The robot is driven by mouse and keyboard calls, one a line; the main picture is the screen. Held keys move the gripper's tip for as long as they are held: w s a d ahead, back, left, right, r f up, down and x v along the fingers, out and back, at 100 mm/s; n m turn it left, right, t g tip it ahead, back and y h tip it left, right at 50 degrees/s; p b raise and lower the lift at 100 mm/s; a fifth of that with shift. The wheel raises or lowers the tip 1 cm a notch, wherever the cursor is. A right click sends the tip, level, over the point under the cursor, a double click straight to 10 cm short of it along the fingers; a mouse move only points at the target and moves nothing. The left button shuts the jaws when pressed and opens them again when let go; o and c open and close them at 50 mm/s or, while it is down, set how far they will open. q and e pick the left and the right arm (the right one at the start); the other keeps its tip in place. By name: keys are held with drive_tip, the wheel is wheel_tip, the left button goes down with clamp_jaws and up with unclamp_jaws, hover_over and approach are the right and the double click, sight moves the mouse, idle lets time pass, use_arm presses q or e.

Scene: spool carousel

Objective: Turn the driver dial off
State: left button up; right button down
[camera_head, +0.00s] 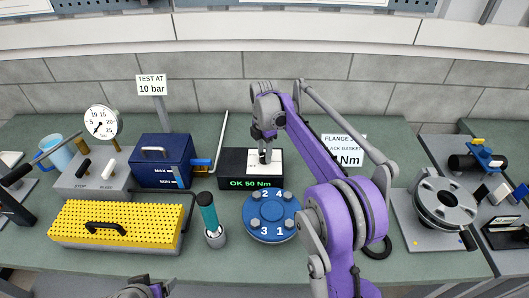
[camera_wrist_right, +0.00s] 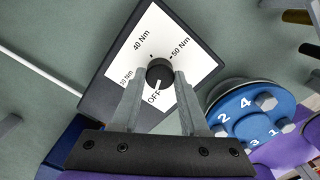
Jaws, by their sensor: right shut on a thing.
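The driver dial is a black round knob (camera_wrist_right: 160,72) on a white plate (camera_wrist_right: 185,55) marked OFF, 30 Nm, 40 Nm and 50 Nm. A pale mark on the knob's lower edge seems to face OFF. The plate is on top of the dark driver box (camera_head: 237,184), whose green display reads "OK 50 Nm". My right gripper (camera_head: 265,156) reaches down onto the dial. In the wrist view its two fingers (camera_wrist_right: 160,84) are shut on the knob, covering its lower sides. A grey part, likely my left gripper (camera_head: 142,289), shows at the bottom edge; its fingers are unclear.
A blue numbered flange (camera_head: 271,230) with bolts stands in front of the box. A teal-handled tool (camera_head: 208,213) stands upright in a holder to its left. A blue tank (camera_head: 160,160), yellow perforated box (camera_head: 115,222) and gauge (camera_head: 101,122) fill the left. A grey flange (camera_head: 443,199) is right.

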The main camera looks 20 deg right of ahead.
sight(264, 155)
drive_tip(key=shift+n, duration=0.6)
drive_tip(key=shift+c, duration=2.1)
unclamp_jaws()
use_arm(q)
drive_tip(key=shift+w+r+p, duration=0.45)
drive_tip(key=shift+r+p, duration=0.1)
drive_tip(key=shift+r, duration=0.25)
use_arm(e)
wheel_tip(264, 155, up, 11)
drive_tip(key=shift+f, duration=0.15)
